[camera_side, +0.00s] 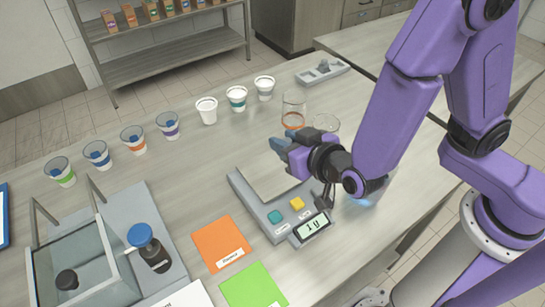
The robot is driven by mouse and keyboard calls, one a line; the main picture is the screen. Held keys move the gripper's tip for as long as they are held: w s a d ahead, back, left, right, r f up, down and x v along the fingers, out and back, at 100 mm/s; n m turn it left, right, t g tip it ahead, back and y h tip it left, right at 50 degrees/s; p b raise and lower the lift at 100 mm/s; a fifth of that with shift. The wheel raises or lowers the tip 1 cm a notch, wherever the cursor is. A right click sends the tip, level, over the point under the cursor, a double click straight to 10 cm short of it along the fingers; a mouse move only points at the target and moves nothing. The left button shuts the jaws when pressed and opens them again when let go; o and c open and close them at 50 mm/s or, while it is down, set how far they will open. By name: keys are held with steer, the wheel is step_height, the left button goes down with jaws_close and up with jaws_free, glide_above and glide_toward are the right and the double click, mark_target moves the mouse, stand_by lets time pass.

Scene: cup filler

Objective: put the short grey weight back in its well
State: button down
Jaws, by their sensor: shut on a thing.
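My gripper (281,147) is above the far right part of the scale's plate (262,182), with its fingers pointing left. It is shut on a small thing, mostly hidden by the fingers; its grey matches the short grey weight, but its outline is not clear. A grey block with wells (337,73) lies at the back of the table, behind and right of my gripper. A grey piece shows on this block; I cannot tell which wells are empty.
The scale's display (313,226) seems to read 1 g. Two clear glasses, one with an orange band (293,112), stand between my gripper and the block. A row of cups (207,110) runs along the back left. An orange card (221,244) lies in front.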

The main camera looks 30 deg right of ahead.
steer(key=shift+w+a+f, duration=0.3)
steer(key=shift+w+f, duration=0.2)
steer(key=shift+f, duration=0.2)
steer(key=shift+w+a+f, duration=0.3)
steer(key=shift+w+f, duration=0.2)
steer(key=shift+f, duration=0.2)
steer(key=f, duration=0.2)
steer(key=shift+w+a+f, duration=0.25)
steer(key=shift+w+f, duration=0.05)
steer(key=shift+f, duration=0.5)
steer(key=c, duration=0.8)
jaws_free()
steer(key=shift+f, duration=0.1)
